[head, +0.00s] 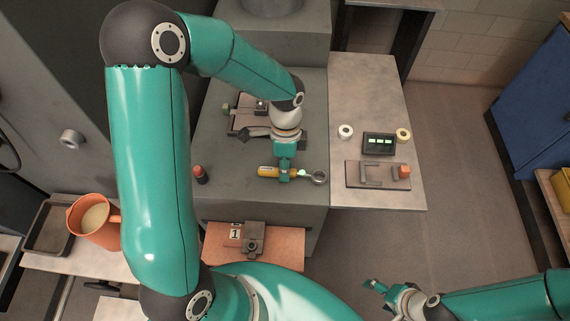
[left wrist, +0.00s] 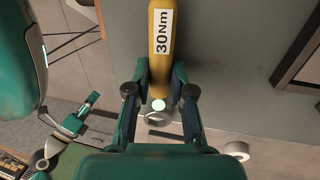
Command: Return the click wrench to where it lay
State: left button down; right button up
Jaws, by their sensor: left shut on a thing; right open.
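The click wrench has a yellow handle (head: 267,171) and a grey ring head (head: 320,177). It lies across my left gripper (head: 286,177), which is shut on it, over the front of the grey machine top (head: 235,190). I cannot tell whether it touches the surface. In the left wrist view, the yellow handle (left wrist: 162,35) shows a "30Nm" label and passes between the fingers (left wrist: 160,92). My right gripper (head: 384,293) is open and empty over the floor at the lower right.
The pale side table (head: 365,85) also holds a display with green lights (head: 380,144), a white roll (head: 345,131) and a yellowish roll (head: 403,134). A red-topped item (head: 199,174) stands left of the wrench. An orange jug (head: 90,222) is at far left.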

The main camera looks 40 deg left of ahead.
pick_arm(q)
jog(key=shift+f+b, duration=0.5)
jog(key=shift+f, duration=0.05)
dwell(0.4)
jog(key=shift+c, duration=2.3)
grip_release()
jog(key=shift+r, duration=0.15)
jog(key=shift+w+a+r, duration=0.1)
jog(key=shift+w+r, duration=0.1)
jog(key=shift+r, duration=0.7)
jog(key=shift+w+a+r, duration=0.1)
jog(key=shift+w+r, duration=0.05)
jog(key=shift+r, duration=0.8)
jog(key=shift+w+a+r, duration=0.1)
jog(key=shift+w+r, duration=0.1)
jog(key=shift+r, duration=0.7)
